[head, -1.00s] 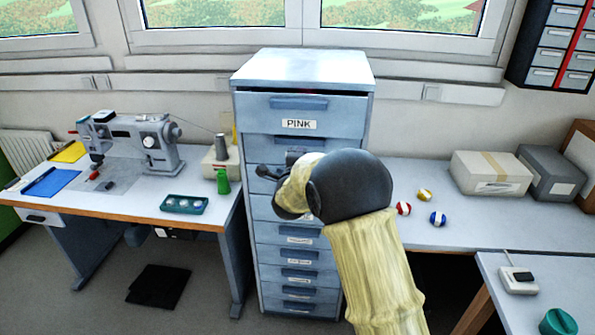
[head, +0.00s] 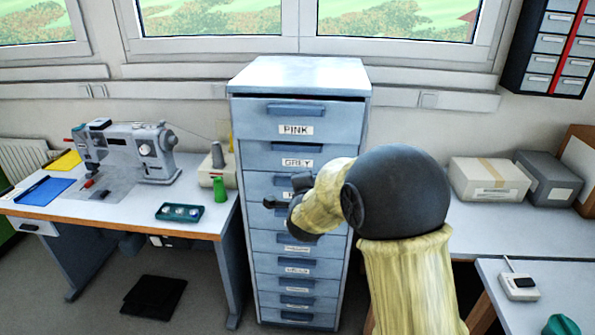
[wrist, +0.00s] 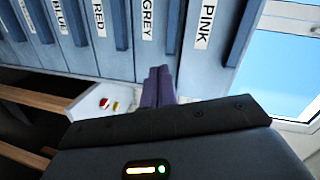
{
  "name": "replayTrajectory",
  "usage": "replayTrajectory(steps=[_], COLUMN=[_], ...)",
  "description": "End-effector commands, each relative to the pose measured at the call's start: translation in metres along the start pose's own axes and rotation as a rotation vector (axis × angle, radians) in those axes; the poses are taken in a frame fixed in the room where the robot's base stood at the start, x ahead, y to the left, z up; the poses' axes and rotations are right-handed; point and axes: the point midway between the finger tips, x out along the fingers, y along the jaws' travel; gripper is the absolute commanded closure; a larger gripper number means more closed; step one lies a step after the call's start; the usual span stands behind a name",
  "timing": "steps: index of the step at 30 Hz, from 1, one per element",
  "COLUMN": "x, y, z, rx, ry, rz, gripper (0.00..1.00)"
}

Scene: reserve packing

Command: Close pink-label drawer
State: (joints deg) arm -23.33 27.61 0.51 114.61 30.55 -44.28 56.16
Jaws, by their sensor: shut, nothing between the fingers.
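The pink-label drawer (head: 296,121) is the top drawer of a tall blue-grey cabinet. A dark gap runs along its top edge at the right, and its front stands slightly proud, so it looks a little open. Its PINK label also shows sideways in the wrist view (wrist: 205,25). My gripper (head: 272,204) is in front of the cabinet, below the pink and grey drawers and apart from the pink one. In the wrist view its purple-grey fingers (wrist: 158,86) are together with nothing between them. My arm hides part of the middle drawers.
The grey-label drawer (head: 297,155) and several more lie below, looking shut. A sewing table (head: 120,220) stands left. A bench with a cardboard box (head: 489,180) stands right. The cabinet top (head: 300,75) is clear.

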Motion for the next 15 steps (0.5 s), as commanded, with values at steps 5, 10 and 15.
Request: replayTrajectory(steps=[5, 10, 15], x=[-0.047, -0.118, -0.209], y=[0.054, 0.116, 0.174], z=[-0.04, -0.072, -0.101], rx=[-0.344, -0.667, -0.941], ry=[-0.164, -0.39, -0.667], rz=[0.236, 0.456, 0.644], gripper=[1.0, 1.0, 1.0])
